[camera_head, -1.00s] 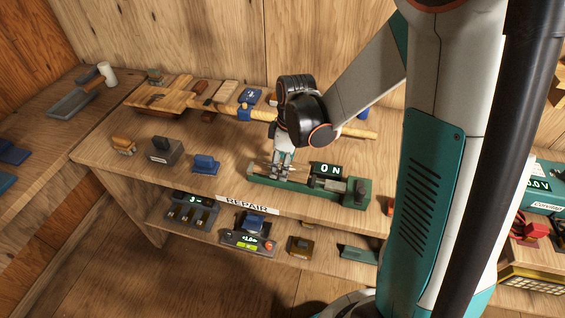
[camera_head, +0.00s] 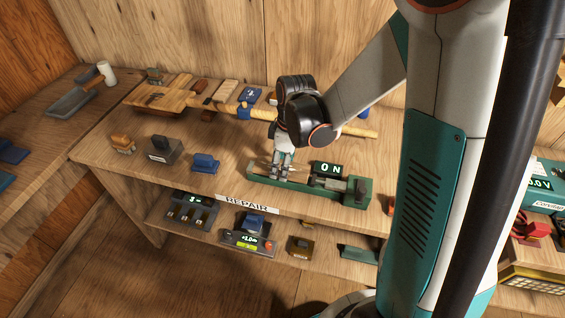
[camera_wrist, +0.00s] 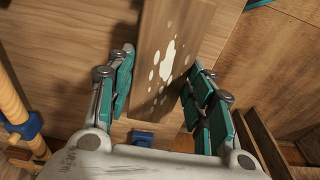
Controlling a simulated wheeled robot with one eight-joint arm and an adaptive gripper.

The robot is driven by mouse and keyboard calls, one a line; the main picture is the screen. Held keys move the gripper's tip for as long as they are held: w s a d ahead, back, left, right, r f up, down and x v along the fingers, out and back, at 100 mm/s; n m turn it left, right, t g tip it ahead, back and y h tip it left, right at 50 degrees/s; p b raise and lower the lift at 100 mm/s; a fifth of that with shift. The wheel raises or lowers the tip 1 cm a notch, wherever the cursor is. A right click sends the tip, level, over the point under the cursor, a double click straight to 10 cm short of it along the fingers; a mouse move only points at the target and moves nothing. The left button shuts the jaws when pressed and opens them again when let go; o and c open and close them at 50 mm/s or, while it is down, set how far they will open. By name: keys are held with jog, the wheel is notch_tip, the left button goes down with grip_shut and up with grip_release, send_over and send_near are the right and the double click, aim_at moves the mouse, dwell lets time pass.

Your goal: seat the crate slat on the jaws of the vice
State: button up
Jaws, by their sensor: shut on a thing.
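The crate slat (camera_wrist: 165,60) is a brown wooden board with white spots. In the wrist view it stands between the teal-padded fingers of my gripper (camera_wrist: 163,90), which is shut on it. In the head view my gripper (camera_head: 281,163) points down over the left part of the green vice (camera_head: 262,183), and the slat is mostly hidden there. The vice lies along the bench's front, with a dark block and a display reading "0 N" on its right part. I cannot tell whether the slat touches the jaws.
A long pale pole (camera_head: 225,108) lies behind my gripper on the bench. A small blue block (camera_head: 205,163) and a grey block (camera_head: 164,150) stand left of the vice.

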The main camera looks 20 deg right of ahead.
jog(key=shift+f+b, duration=0.8)
jog(key=shift+f, duration=0.2)
jog(key=o, duration=1.1)
jog(key=shift+o, duration=0.2)
jog(key=shift+r, duration=0.1)
notch_tip(320, 180, up, 12)
jog(key=d, duration=0.1)
jog(key=shift+s, duration=0.45)
jog(key=shift+d, duration=0.1)
jog(key=s+r+m+t, duration=0.3)
jog(key=s+m, duration=0.2)
jog(key=s, duration=0.2)
jog(key=s+a+r+m+t+h, duration=0.1)
jog(key=s+r+m+t, duration=0.2)
jog(key=s+m, duration=0.2)
jog(key=shift+s+a+m, duration=0.2)
jog(key=shift+s+m, duration=0.2)
jog(key=shift+s, duration=0.55)
